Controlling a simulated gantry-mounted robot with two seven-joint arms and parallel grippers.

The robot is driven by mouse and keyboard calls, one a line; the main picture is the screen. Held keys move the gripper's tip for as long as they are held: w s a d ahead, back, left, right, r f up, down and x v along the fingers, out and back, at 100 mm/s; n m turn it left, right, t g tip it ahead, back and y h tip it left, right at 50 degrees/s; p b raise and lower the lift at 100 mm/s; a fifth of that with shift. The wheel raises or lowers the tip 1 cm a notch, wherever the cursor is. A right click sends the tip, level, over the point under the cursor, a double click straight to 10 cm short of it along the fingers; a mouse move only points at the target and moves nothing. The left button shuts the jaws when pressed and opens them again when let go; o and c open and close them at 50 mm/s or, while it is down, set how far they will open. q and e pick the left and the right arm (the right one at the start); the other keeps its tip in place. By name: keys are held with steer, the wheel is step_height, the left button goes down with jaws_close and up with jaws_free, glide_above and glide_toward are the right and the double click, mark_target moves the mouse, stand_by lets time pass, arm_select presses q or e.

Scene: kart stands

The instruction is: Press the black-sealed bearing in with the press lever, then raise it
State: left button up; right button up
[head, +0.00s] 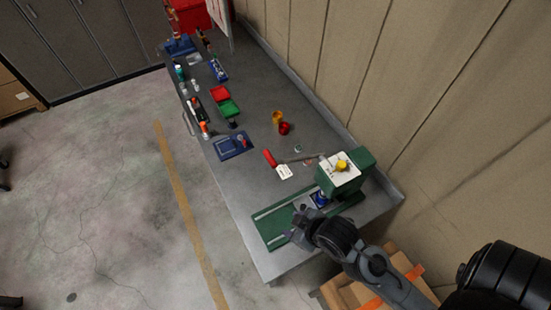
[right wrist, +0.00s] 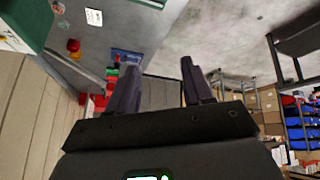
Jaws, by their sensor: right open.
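The green press (head: 362,163) stands at the near right end of the grey workbench, and its green base (head: 272,226) reaches out to the left. The press lever has a red handle (head: 270,158) and a grey bar running to the press head. A blue part (head: 320,199) sits under the press head; I cannot make out the black-sealed bearing. My right gripper (head: 299,224) is over the press base, apart from the lever handle. In the right wrist view its fingers (right wrist: 161,70) are spread and empty, with the green press (right wrist: 24,24) at the upper left. My left gripper is out of view.
A white card (head: 284,172) lies by the handle. Red and yellow cups (head: 284,128), a blue tray (head: 231,146), and red and green bins (head: 229,107) stand farther along the bench (head: 258,96). A wall runs along the right; open floor (head: 110,200) lies left.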

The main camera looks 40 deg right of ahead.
steer(key=w+d+n+t+b, duration=0.1)
steer(key=w+t+b, duration=0.1)
steer(key=w+t, duration=0.3)
steer(key=t+h+b, duration=0.4)
steer(key=t+b, duration=0.2)
steer(key=b, duration=0.8)
glide_toward(273, 162)
steer(key=w+f, duration=0.1)
steer(key=w, duration=0.3)
steer(key=w+d+p, duration=0.1)
steer(key=w, duration=0.2)
steer(key=w+d, duration=0.1)
steer(key=w, duration=0.2)
steer(key=shift+w+p, duration=0.15)
steer(key=shift+p, duration=0.15)
steer(key=shift+w+d+f+m, duration=0.15)
steer(key=shift+w+m, duration=0.15)
steer(key=shift+w, duration=0.35)
steer(key=c, duration=0.9)
jaws_close()
